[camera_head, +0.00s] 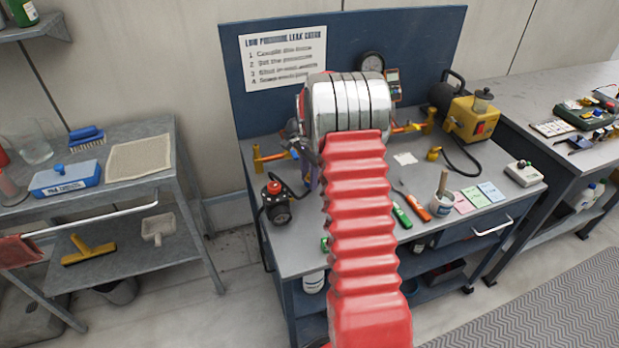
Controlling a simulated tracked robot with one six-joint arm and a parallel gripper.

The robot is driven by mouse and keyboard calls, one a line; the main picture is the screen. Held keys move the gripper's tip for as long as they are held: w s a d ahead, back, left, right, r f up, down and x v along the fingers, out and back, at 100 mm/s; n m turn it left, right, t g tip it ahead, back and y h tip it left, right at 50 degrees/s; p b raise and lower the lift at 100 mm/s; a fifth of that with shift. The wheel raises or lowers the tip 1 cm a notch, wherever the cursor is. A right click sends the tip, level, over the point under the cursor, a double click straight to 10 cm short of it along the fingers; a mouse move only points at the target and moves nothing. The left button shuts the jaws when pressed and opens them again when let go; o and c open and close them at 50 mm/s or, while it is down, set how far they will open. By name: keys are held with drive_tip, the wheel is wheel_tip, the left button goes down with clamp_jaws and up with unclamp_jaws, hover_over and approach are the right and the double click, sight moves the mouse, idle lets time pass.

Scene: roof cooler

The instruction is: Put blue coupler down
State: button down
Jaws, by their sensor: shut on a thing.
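My red ribbed arm and its bright metal wrist fill the middle of the view and cover much of the workbench (300,258). My gripper (303,152) shows only in part, as dark pieces at the left of the metal wrist. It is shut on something. A small blue-violet piece (310,178), which looks like the blue coupler, shows just below the dark jaws, mostly hidden by my arm. I cannot tell whether it touches the bench top.
A yellow pump (471,118) is at the back right. The front left bench top looks clear.

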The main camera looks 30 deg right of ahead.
drive_tip(key=shift+s+a+f, duration=0.1)
drive_tip(key=shift+s+f, duration=0.1)
drive_tip(key=shift+f, duration=0.4)
drive_tip(key=c, duration=1.3)
unclamp_jaws()
drive_tip(key=shift+f, duration=0.15)
drive_tip(key=shift+c, duration=0.2)
drive_tip(key=shift+s, duration=0.1)
wheel_tip(320, 180, up, 14)
drive_tip(key=shift+w, duration=0.25)
drive_tip(key=shift+f, duration=0.1)
